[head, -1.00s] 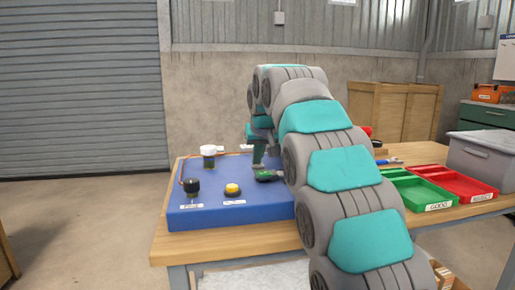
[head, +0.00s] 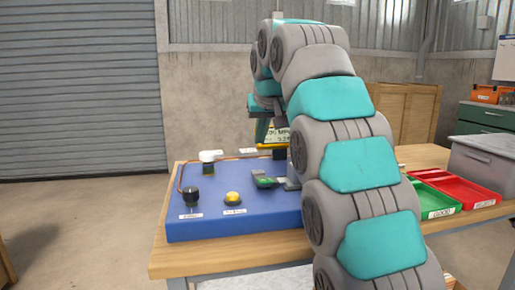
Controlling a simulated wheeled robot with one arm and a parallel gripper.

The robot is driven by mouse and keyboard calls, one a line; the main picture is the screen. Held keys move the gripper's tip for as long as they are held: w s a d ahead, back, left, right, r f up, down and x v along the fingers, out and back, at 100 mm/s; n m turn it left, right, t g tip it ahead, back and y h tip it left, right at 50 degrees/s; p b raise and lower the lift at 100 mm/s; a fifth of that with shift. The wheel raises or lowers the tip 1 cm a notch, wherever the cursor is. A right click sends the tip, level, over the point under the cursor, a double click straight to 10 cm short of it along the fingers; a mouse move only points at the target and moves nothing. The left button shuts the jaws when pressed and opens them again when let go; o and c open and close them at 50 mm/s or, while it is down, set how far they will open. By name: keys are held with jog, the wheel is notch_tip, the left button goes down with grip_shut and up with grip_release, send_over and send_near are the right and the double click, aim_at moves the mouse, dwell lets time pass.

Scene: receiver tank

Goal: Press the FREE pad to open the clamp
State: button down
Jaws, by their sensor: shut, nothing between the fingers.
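A blue board (head: 225,222) lies on the wooden table. Near its front edge are a black knob-like part (head: 192,196) and a yellow round button (head: 232,199), each with a small white label whose text is too small to read. I cannot tell which part is the FREE pad. A dark part with a green top (head: 264,181) sits to the right of the yellow button, beside a grey block partly hidden by my arm. My gripper (head: 262,132) is shut and empty, pointing down above the back of the board, clear of the buttons.
A white-capped fitting (head: 209,160) with an orange hose stands at the board's back left. A yellow-edged display (head: 274,141) is partly hidden behind my gripper. Green (head: 437,203) and red (head: 466,190) trays and a grey bin (head: 484,162) stand to the right.

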jog(key=shift+v, duration=1.95)
jog(key=shift+d+f, duration=0.1)
